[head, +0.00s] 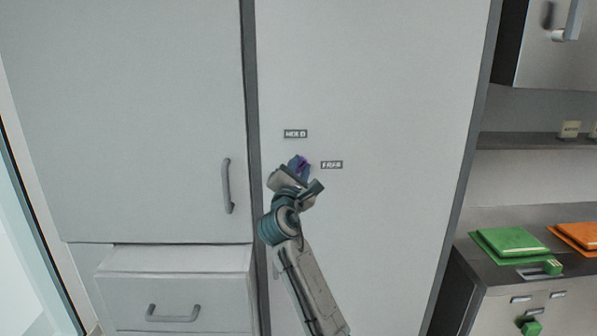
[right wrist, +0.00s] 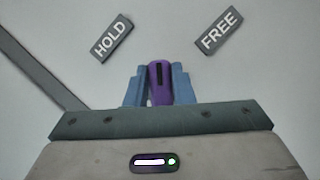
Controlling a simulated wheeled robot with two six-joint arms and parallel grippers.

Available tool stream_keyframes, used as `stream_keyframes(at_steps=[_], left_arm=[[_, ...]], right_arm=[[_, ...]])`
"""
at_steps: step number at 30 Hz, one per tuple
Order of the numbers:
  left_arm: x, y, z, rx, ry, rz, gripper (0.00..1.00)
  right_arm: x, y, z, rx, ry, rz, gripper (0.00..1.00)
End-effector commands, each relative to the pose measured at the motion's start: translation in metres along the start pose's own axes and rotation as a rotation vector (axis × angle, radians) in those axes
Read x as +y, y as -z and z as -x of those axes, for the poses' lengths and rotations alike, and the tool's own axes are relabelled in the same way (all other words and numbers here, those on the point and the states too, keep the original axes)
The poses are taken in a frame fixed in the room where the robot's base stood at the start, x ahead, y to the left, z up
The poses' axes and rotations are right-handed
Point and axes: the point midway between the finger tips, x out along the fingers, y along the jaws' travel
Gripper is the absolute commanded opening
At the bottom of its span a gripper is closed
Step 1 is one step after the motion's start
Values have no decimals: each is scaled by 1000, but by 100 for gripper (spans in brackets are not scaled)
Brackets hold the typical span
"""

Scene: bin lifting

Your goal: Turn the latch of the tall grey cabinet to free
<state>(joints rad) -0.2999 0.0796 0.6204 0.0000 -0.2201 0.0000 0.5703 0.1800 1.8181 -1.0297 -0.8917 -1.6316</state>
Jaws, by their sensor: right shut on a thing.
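The tall grey cabinet (head: 400,90) has a flat door with a small purple latch (head: 301,164). A HOLD label (head: 296,134) is above the latch and a FREE label (head: 332,164) is to its right. My right gripper (head: 299,169) is at the latch. In the right wrist view its blue fingers are shut on the purple latch (right wrist: 159,80), one on each side. The latch's black mark points between the HOLD label (right wrist: 112,38) and the FREE label (right wrist: 220,30). The latch's base is hidden behind the gripper. My left gripper is not in view.
A cupboard door with a grey handle (head: 228,186) and a drawer (head: 174,290) are to the left. The door around the latch is clear.

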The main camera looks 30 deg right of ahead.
Motion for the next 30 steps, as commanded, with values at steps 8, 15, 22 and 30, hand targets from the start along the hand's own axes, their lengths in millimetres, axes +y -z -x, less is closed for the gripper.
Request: stream_keyframes(at_steps=[8,15,22,30], left_arm=[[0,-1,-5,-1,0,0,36],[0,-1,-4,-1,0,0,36],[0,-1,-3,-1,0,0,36],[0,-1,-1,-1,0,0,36]], right_arm=[[-3,0,0,0,101,-245,0],[-6,1,0,0,187,-450,0],[-8,2,1,0,256,-616,0],[-9,4,1,0,309,-745,0]])
